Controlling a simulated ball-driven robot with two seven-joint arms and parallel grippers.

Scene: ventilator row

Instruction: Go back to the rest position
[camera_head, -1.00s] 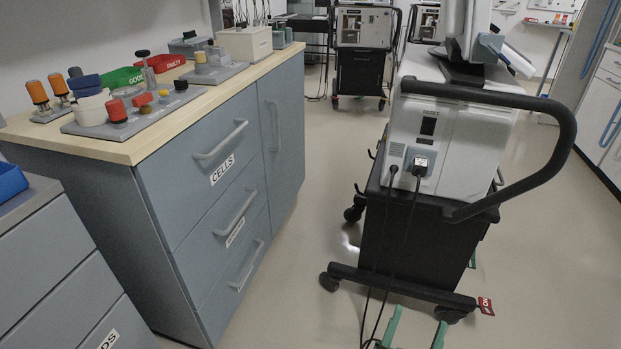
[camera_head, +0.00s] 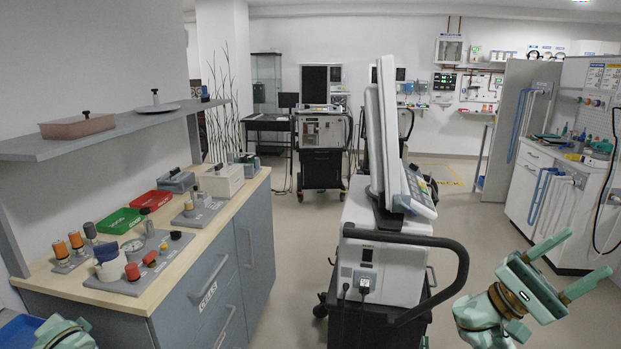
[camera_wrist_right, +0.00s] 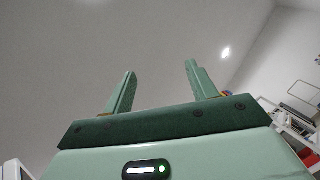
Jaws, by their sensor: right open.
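My right gripper (camera_head: 567,265) is raised at the lower right of the head view, right of the ventilator cart. Its two green fingers stand well apart with nothing between them. In the right wrist view the same open fingers (camera_wrist_right: 160,72) point up against a plain ceiling and touch nothing. At the bottom left corner of the head view a green piece of my left arm (camera_head: 65,335) shows beside the bench. The fingers of my left gripper are out of the picture.
The ventilator cart (camera_head: 385,262) with its black push handle (camera_head: 462,262) stands in the middle, left of my right gripper. A wooden-topped bench (camera_head: 165,285) and a wall shelf (camera_head: 130,123) are at left. White cabinets (camera_head: 528,185) are at right. Floor between cart and cabinets is clear.

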